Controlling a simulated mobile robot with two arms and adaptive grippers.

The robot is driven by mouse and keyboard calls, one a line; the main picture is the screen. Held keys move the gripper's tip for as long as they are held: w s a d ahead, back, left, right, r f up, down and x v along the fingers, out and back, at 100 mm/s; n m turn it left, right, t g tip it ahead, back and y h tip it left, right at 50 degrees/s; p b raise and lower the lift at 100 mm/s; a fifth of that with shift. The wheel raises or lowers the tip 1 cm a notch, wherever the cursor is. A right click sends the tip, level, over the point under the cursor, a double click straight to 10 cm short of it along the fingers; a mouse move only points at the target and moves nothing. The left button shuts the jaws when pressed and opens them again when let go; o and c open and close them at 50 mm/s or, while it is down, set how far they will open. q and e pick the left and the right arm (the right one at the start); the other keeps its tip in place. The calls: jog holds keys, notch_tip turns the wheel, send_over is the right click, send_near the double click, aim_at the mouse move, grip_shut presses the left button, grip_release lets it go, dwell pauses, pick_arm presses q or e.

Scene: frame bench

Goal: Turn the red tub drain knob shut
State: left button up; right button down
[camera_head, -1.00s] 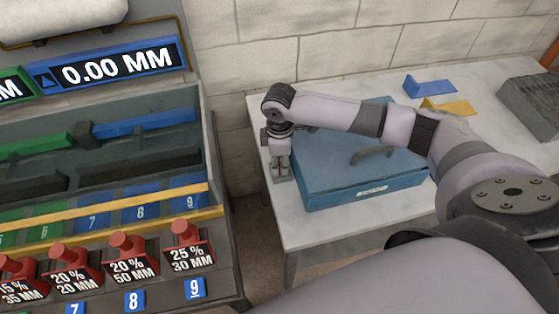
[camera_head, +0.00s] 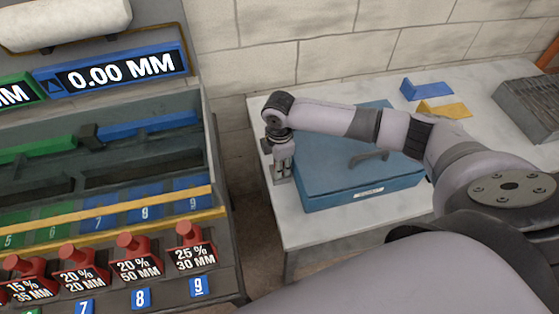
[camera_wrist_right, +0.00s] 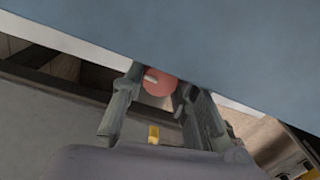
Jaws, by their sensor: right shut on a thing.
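The red knob (camera_wrist_right: 160,85) shows in the right wrist view as a round red face with a short pale mark, lying between the two fingers of my right gripper (camera_wrist_right: 158,98). The gripper is shut on it. The blue tub (camera_wrist_right: 200,40) fills the upper part of that view. In the head view the tub (camera_head: 325,185) stands on a pale table with a grey handle on top. There my right gripper (camera_head: 283,172) points down at the tub's left end, and the knob is hidden. My left gripper is not in view.
A bench with red labelled blocks (camera_head: 193,245) and a 0.00 MM display (camera_head: 115,70) stands at the left. The pale table (camera_head: 470,215) also carries a blue bracket (camera_head: 430,91), a yellow bracket (camera_head: 447,108) and a grey ribbed block (camera_head: 530,105). A gap separates bench and table.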

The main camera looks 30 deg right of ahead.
jog(key=shift+n, duration=0.6)
jog(key=shift+p, duration=0.3)
jog(key=c, duration=1.3)
grip_release()
jog(key=shift+r, duration=0.15)
notch_tip(320, 180, up, 12)
jog(key=shift+f, duration=0.1)
jog(key=shift+f, duration=0.1)
